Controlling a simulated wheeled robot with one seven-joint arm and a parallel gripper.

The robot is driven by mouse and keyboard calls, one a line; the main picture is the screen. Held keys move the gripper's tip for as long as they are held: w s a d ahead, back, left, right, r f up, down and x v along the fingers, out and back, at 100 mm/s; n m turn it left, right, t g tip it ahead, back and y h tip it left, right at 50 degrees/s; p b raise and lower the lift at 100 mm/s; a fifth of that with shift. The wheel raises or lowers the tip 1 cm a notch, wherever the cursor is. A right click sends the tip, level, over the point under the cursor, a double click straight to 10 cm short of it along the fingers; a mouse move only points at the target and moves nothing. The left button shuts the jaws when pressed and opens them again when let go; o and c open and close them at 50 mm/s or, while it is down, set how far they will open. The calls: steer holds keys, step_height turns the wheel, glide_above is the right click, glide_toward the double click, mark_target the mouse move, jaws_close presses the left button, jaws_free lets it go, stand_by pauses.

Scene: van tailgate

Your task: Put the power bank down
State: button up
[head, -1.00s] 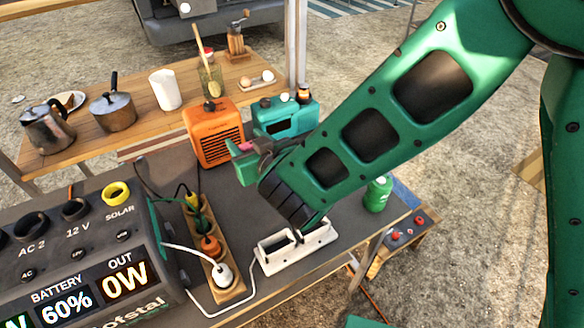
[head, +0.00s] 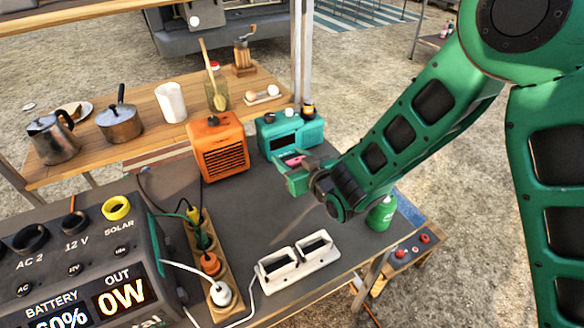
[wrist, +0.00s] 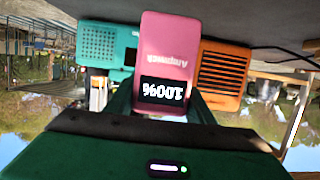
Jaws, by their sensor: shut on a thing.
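The pink power bank (wrist: 165,60) shows in the wrist view with a display reading 100%, upside down in the picture. My gripper (head: 297,172) is shut on it. In the head view only a small pink part of the power bank (head: 293,160) shows between the green fingers. It is held over the dark tabletop (head: 240,222), in front of the teal radio (head: 290,134) and right of the orange heater (head: 218,147). The head view does not clearly show a gap between the power bank and the tabletop.
A white two-slot dock (head: 299,262) stands at the front edge. A wooden power strip (head: 208,265) with plugs and the large power station (head: 75,260) are at left. A green canister (head: 381,213) stands at the right corner. The tabletop's middle is clear.

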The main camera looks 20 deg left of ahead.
steer(key=shift+f, duration=1.75)
steer(key=o, duration=1.3)
steer(key=shift+f, duration=0.15)
steer(key=v, duration=1.2)
steer(key=shift+w+d+r, duration=0.1)
steer(key=shift+w+r, duration=0.05)
steer(key=shift+r, duration=0.05)
